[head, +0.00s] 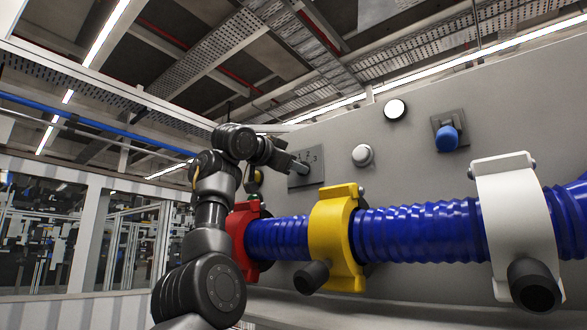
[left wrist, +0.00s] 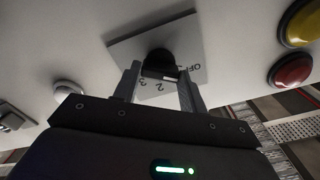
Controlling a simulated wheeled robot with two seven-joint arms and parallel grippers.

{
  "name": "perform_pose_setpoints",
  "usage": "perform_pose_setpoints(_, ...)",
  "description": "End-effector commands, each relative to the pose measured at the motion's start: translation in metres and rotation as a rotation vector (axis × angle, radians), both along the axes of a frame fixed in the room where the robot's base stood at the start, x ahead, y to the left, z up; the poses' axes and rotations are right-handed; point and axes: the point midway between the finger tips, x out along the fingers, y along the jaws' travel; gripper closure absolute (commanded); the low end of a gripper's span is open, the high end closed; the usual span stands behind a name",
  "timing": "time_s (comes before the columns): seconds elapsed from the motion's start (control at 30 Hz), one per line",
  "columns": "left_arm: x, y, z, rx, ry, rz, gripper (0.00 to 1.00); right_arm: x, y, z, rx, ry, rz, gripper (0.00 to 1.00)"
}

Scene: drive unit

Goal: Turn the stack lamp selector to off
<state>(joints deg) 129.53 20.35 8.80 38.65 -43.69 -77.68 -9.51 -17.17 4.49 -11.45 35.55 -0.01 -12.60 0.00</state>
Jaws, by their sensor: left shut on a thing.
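The selector's grey plate (head: 312,175) is on the grey panel in the head view, with the figures 2 and 3 showing. In the left wrist view the plate (left wrist: 190,40) shows OFF, 2 and 3 beside the black selector knob (left wrist: 159,60). A small white mark shows on the knob's near side; which label it points at is hard to tell. My left gripper (head: 296,167) is at the plate, and in the left wrist view its fingers (left wrist: 158,82) are shut on the knob from both sides. My right gripper is in neither view.
A blue ribbed hose (head: 420,232) with red (head: 240,240), yellow (head: 335,235) and white (head: 512,215) clamps runs across below the selector. A blue knob (head: 447,138) and white round parts (head: 362,155) are to the right. Yellow (left wrist: 302,22) and red (left wrist: 291,70) domes show in the wrist view.

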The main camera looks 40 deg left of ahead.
Motion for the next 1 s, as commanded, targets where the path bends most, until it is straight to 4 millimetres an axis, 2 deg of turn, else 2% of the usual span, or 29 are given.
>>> perform_pose_setpoints(0.67, 0.0003, 0.0000, -0.0004, -0.063, 0.000, 0.000, 0.81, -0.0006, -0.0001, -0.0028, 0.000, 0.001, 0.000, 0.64)
perform_pose_setpoints(0.7, 0.0003, 0.0000, -0.0004, -0.063, 0.000, 0.000, 0.53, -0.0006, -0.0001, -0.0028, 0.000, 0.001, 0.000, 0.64)
perform_pose_setpoints(0.83, 0.0002, 0.0000, -0.0002, -0.062, 0.000, 0.000, 0.36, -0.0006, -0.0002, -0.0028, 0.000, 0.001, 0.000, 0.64)
perform_pose_setpoints(1.0, 0.0001, 0.0000, 0.0000, -0.062, -0.001, 0.001, 0.36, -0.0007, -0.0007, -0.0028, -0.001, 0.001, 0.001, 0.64)
